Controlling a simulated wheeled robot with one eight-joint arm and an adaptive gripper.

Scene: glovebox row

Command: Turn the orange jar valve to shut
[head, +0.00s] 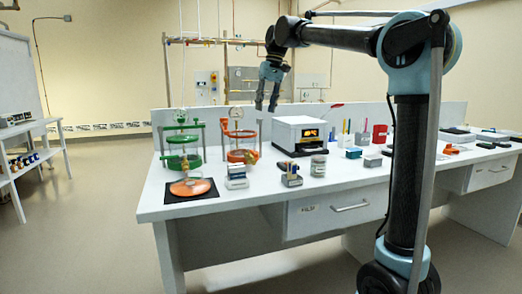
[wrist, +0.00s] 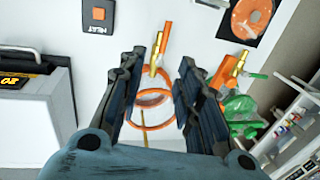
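The orange jar (head: 240,143), a clear jar in an orange frame, stands on the left part of the bench. In the wrist view its orange rings (wrist: 147,126) lie between my fingers. Its valve has a brass body (wrist: 154,66) and an orange handle (wrist: 165,38), which looks roughly in line with the body. The valve is near the left fingertip in the picture; I cannot tell the height gap. My gripper (head: 266,107) is open and empty, pointing down above and right of the orange jar. It also shows in the wrist view (wrist: 172,68).
The green jar (head: 183,150) stands left of the orange one; its green valve handle (wrist: 254,75) points sideways. A white box device (head: 299,136) with a lit display stands right. An orange disc (head: 191,187) on a black mat, pen holders and small jars are in front.

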